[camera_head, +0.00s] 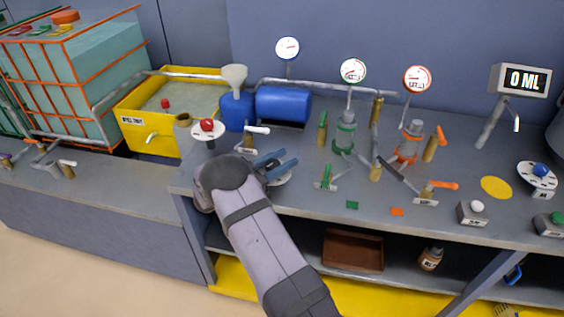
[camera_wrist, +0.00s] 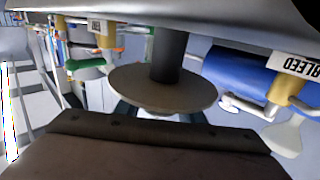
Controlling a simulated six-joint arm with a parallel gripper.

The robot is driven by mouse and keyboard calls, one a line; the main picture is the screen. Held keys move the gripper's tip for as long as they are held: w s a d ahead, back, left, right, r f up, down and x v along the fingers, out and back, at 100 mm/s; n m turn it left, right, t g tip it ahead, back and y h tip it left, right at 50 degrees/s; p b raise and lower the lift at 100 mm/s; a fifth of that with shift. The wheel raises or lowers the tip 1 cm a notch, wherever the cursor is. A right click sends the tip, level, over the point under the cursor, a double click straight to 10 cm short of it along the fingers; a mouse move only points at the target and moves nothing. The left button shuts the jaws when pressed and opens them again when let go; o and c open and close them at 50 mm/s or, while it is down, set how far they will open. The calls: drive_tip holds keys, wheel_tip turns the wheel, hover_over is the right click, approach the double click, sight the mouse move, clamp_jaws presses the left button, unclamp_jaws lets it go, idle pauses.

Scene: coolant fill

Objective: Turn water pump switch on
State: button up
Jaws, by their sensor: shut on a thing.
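My gripper (camera_head: 287,160) reaches over the bench with its blue fingers above a white dial plate (camera_head: 283,180), which they partly cover. My gripper is shut on this knob. The plate's label is hidden, so I cannot read whether it is the water pump switch or how it is set. Two similar dials stand elsewhere: one with a red knob (camera_head: 207,125) to the left, one with a blue knob (camera_head: 541,170) at far right.
A white-handled valve (camera_head: 256,130) stands just behind my gripper. A blue cylinder (camera_head: 283,104) and a yellow tub (camera_head: 135,110) are behind. Green and orange valves crowd the bench to the right. A display (camera_head: 522,79) reads 0 ML.

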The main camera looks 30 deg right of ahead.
drive_tip(key=shift+r, duration=0.1)
drive_tip(key=o, duration=1)
drive_tip(key=shift+o, duration=0.2)
drive_tip(key=shift+s+a+b, duration=0.15)
drive_tip(key=shift+a+b, duration=0.35)
drive_tip(key=shift+a, duration=1.35)
drive_tip(key=shift+s+a+b, duration=0.15)
drive_tip(key=shift+a+b, duration=0.3)
drive_tip(key=shift+a, duration=1.4)
